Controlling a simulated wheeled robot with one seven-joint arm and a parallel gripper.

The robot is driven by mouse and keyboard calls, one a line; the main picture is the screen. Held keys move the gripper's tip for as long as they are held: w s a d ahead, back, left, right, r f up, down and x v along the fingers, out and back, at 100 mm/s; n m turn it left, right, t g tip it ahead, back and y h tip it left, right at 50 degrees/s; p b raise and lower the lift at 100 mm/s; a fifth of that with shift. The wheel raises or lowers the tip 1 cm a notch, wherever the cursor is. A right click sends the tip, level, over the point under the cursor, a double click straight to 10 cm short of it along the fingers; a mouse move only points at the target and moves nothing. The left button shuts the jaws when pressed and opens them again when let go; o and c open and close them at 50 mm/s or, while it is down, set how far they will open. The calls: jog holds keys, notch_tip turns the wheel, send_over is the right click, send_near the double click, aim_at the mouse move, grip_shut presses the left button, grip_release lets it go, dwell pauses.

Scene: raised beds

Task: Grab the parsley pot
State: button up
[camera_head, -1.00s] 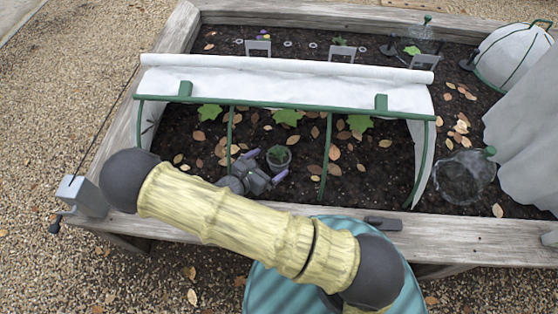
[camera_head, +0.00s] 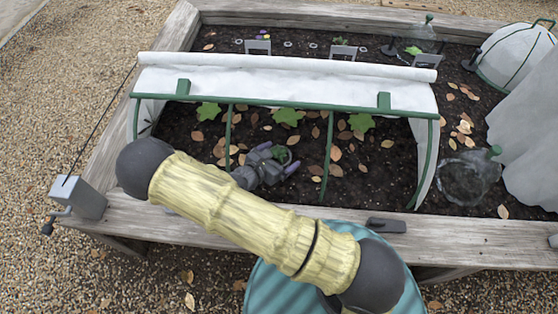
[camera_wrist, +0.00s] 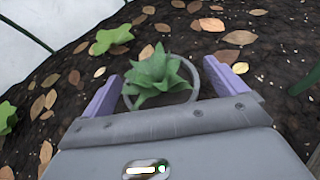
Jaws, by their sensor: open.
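The parsley pot (camera_wrist: 184,97) shows in the wrist view as a thin grey rim around a green leafy plant (camera_wrist: 158,75). It stands on the soil under the raised cover, and its lower body is hidden behind my gripper. My gripper (camera_wrist: 162,88) is open, with one purple finger on each side of the pot. I cannot tell whether the fingers touch it. In the head view my gripper (camera_head: 279,165) is low at the front of the cover's opening, and the plant's leaves (camera_head: 282,154) show just between the fingers.
A green-framed white cover (camera_head: 290,85) arches over the spot, with green hoops (camera_head: 327,155) to the right. Leafy plants (camera_head: 289,116) grow behind. A clear cloche (camera_head: 465,180) stands at the right. The bed's wooden front edge (camera_head: 450,240) lies below my arm.

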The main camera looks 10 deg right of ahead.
aim_at(279, 155)
jog(key=c, duration=1.2)
notch_tip(279, 155, up, 10)
jog(key=p, duration=0.4)
jog(key=shift+p, duration=0.35)
jog(key=shift+c, duration=0.2)
